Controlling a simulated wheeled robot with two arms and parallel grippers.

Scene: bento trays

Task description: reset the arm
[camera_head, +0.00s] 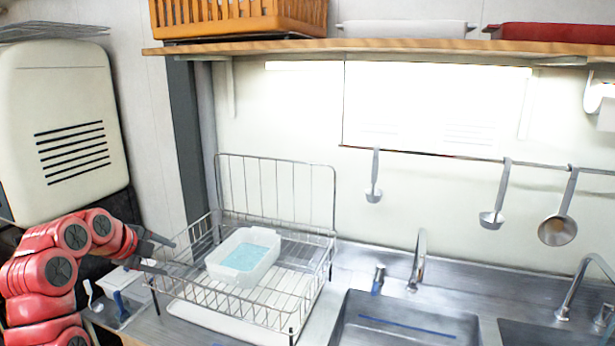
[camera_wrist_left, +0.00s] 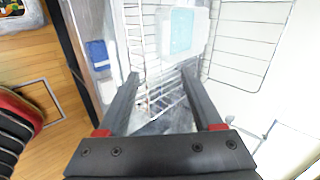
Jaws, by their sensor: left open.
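My left arm is red and comes in from the left in the head view. Its left gripper (camera_head: 160,252) is open and empty, at the left side of the wire dish rack (camera_head: 225,300). In the left wrist view the two dark fingers of the left gripper (camera_wrist_left: 160,78) stand wide apart, with rack wires beyond them. A white tray (camera_head: 228,272) with a light blue inside sits in the rack, apart from the fingers. The tray also shows in the left wrist view (camera_wrist_left: 203,35). My right gripper is not in view.
A metal sink (camera_head: 345,325) and faucet (camera_head: 418,262) lie to the right of the rack. Ladles (camera_head: 492,218) hang from a rail at the back. A wooden shelf (camera_head: 400,46) holds an orange basket (camera_head: 240,20). A small white and blue container (camera_head: 122,280) stands below the left gripper.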

